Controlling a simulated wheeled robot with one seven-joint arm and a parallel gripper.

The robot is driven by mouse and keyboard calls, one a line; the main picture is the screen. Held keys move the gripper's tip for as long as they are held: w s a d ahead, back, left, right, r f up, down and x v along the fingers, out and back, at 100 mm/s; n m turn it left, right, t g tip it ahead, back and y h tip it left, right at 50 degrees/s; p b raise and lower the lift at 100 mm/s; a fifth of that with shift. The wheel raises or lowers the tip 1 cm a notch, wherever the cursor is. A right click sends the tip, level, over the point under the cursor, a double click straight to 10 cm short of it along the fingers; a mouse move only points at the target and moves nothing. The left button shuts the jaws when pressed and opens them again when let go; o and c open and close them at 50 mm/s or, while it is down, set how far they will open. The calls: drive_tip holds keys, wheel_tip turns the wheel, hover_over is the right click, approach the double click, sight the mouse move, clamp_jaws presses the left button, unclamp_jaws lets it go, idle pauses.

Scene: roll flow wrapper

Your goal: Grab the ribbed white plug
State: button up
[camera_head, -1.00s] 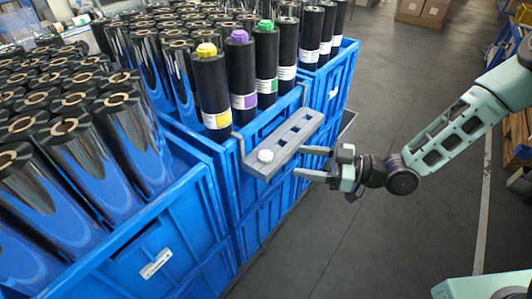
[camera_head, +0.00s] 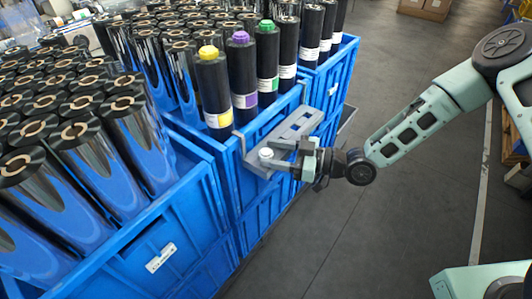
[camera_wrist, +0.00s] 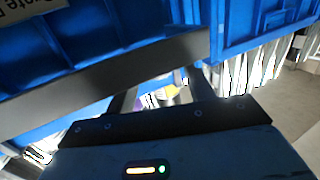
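The white plug (camera_head: 265,153) sits at the near left end of the grey rack (camera_head: 247,153) on the blue crate's side. Its ribs are too small to make out. My gripper (camera_head: 268,154) points left with its two fingers apart, and the plug shows at or between the fingertips. I cannot tell whether the fingers touch it. In the wrist view the two dark fingers (camera_wrist: 162,90) are spread below the grey rack's edge (camera_wrist: 100,78). The plug cannot be clearly made out there.
Black rolls with yellow (camera_head: 208,52), purple (camera_head: 240,37) and green (camera_head: 266,25) plugs stand behind the rack. Blue crates (camera_head: 190,215) full of black film rolls fill the left.

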drive_tip(key=c, duration=0.8)
drive_tip(key=shift+o, duration=0.2)
